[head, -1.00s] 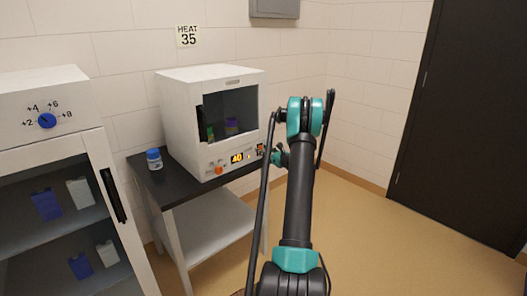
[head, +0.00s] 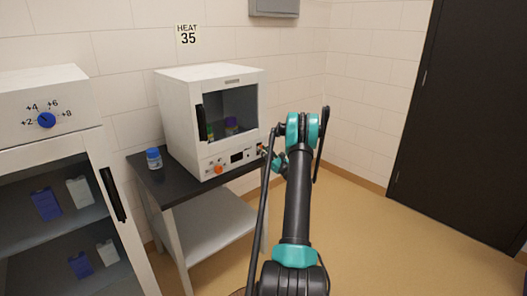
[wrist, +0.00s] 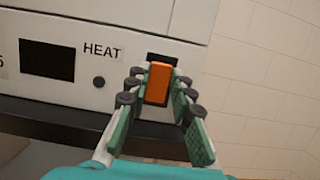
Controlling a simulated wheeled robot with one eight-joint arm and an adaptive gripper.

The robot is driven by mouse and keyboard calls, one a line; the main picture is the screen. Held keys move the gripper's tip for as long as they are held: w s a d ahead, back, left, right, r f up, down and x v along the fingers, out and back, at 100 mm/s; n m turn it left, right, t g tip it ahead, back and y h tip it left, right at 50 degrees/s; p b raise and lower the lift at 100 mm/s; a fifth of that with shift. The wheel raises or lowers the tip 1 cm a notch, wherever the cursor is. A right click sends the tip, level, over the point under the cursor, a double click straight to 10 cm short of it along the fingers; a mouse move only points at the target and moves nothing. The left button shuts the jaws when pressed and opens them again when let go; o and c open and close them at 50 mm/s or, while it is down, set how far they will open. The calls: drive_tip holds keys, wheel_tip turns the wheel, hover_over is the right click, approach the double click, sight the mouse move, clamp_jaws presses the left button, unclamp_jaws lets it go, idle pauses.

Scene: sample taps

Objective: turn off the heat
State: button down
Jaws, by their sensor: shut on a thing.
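The white incubator (head: 180,125) stands on a black-topped bench, its dark window facing forward. Its front panel display (head: 237,157) is dark; it also shows dark in the wrist view (wrist: 47,61). The word HEAT (wrist: 102,50) is printed beside it, above a small dark round button (wrist: 99,82). An orange rocker switch (wrist: 158,84) sits in a black frame at the panel's right. My gripper (wrist: 160,97) is shut on the orange switch, one finger at each side. In the head view my gripper (head: 272,158) is partly hidden by my arm.
An orange knob (head: 218,169) is on the panel's left. A blue-capped jar (head: 154,158) stands on the bench top (head: 180,192). A fridge with a blue dial (head: 46,120) stands at left. A HEAT 35 sign (head: 187,35) is on the wall. The floor at right is clear.

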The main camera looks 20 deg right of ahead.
idle(0.3)
drive_tip(key=c, duration=1.3)
unclamp_jaws()
drive_tip(key=shift+s, duration=0.1)
drive_tip(key=v, duration=0.7)
drive_tip(key=shift+s+d+f, duration=0.1)
drive_tip(key=shift+s+f, duration=0.05)
